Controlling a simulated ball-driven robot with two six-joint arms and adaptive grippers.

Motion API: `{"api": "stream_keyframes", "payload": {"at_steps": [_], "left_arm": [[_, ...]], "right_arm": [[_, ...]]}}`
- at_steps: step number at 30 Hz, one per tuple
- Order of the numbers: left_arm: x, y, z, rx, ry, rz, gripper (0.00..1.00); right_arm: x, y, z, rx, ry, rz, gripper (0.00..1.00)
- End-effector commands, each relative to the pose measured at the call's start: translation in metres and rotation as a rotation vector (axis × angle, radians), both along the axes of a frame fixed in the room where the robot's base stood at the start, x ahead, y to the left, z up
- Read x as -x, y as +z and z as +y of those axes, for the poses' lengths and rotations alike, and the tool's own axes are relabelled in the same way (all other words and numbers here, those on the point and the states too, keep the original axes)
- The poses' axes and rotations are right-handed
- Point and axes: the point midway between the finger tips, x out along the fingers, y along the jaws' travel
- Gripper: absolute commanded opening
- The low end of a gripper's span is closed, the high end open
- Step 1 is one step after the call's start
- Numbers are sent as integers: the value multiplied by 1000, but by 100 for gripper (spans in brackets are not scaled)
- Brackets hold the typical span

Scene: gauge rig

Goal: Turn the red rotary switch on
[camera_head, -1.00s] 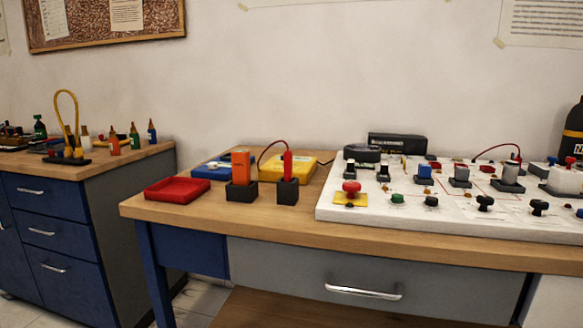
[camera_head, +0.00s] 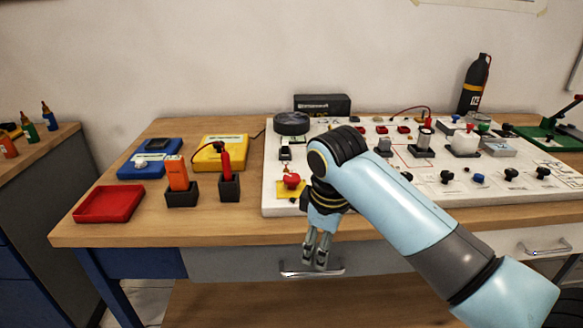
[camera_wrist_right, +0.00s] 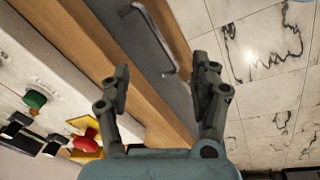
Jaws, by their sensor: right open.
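The red rotary switch (camera_head: 291,180) is a red knob on a yellow plate at the front left of the white board (camera_head: 272,208). In the right wrist view the red knob (camera_wrist_right: 88,141) shows at the lower left, on its yellow plate, beyond the left finger. My right gripper (camera_head: 316,262) hangs in front of the table's front edge, before the drawer handle, below and slightly right of the switch. Its fingers are open and empty, apart from the switch; in the right wrist view the gripper (camera_wrist_right: 160,90) shows them well spread. My left gripper is not in view.
Left of the board stand an orange block in a black holder (camera_head: 182,195), a red probe in another holder (camera_head: 229,188), a red tray (camera_head: 109,204) and a yellow meter (camera_head: 220,152). Other knobs, such as a green one (camera_wrist_right: 36,98), neighbour the switch. A drawer handle (camera_head: 312,271) juts out near my gripper.

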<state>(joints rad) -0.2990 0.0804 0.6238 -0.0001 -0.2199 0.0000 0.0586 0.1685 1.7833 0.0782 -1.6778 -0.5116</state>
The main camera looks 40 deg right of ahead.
Motion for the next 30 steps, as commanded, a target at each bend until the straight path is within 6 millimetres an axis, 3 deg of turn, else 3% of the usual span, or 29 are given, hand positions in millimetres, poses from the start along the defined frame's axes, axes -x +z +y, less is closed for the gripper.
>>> {"api": "stream_keyframes", "payload": {"at_steps": [11, 16, 21, 25, 30], "left_arm": [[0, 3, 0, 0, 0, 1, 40], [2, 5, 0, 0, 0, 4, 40], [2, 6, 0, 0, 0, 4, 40], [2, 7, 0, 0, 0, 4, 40], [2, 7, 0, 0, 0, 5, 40]], "right_arm": [[-90, 52, -23, 10, 208, 82, 63], [-139, 103, -37, -12, 349, 134, 63], [-165, 145, -45, -41, 459, 168, 63], [-170, 150, -46, -52, 488, 178, 63], [-169, 125, -46, -52, 491, 182, 63]]}}
